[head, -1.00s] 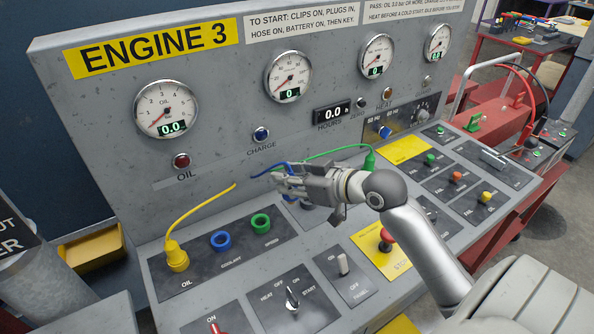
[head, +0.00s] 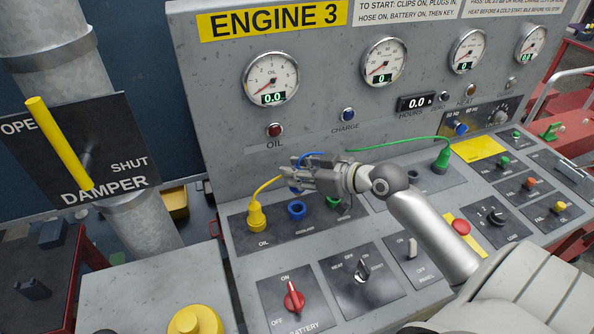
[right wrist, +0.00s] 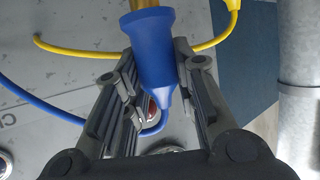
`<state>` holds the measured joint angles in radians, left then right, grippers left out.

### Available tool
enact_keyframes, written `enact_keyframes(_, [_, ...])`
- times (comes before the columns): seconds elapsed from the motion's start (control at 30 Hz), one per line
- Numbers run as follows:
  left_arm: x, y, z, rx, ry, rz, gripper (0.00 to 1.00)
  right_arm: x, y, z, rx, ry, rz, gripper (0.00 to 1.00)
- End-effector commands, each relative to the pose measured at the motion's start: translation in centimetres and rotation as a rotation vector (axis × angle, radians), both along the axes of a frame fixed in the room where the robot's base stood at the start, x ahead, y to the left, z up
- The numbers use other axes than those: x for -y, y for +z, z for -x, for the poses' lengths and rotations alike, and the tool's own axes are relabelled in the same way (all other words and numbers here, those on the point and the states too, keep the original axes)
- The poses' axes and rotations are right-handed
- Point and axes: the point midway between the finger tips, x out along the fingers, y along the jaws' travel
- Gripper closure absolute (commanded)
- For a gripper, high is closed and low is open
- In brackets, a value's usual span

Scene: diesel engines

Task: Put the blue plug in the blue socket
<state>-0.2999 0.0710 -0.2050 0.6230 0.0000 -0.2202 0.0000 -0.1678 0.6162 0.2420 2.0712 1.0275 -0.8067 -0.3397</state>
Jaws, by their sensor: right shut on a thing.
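My right gripper (head: 298,176) is shut on the blue plug, which shows clearly between its fingers in the right wrist view (right wrist: 153,48). In the head view the fingers hide most of the plug, and its blue cable (head: 310,155) loops above them. The blue socket (head: 297,210), an open ring marked COOLANT, is on the sloping panel just below the fingertips in the picture. The plug appears held above the panel, apart from the socket; the exact gap cannot be told. My left gripper is not in view.
The yellow plug (head: 257,216) stands in the OIL socket left of the blue one, its cable rising close to my fingers. The green socket (head: 333,202) is just right, partly hidden. The green plug (head: 440,162) stands farther right. The red battery switch (head: 293,298) is in front.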

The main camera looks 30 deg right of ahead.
Motion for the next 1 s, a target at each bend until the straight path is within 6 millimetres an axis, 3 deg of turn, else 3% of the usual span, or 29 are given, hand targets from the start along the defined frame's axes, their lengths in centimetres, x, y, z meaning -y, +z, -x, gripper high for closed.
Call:
enact_keyframes(0.6, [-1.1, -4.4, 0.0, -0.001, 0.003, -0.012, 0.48, 0.0, -4.7, 0.0, 0.001, 0.000, 0.000, 0.99])
enact_keyframes(1.0, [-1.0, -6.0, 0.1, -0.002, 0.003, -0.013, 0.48, 0.0, -7.0, 0.0, 0.000, 0.000, 0.001, 0.99])
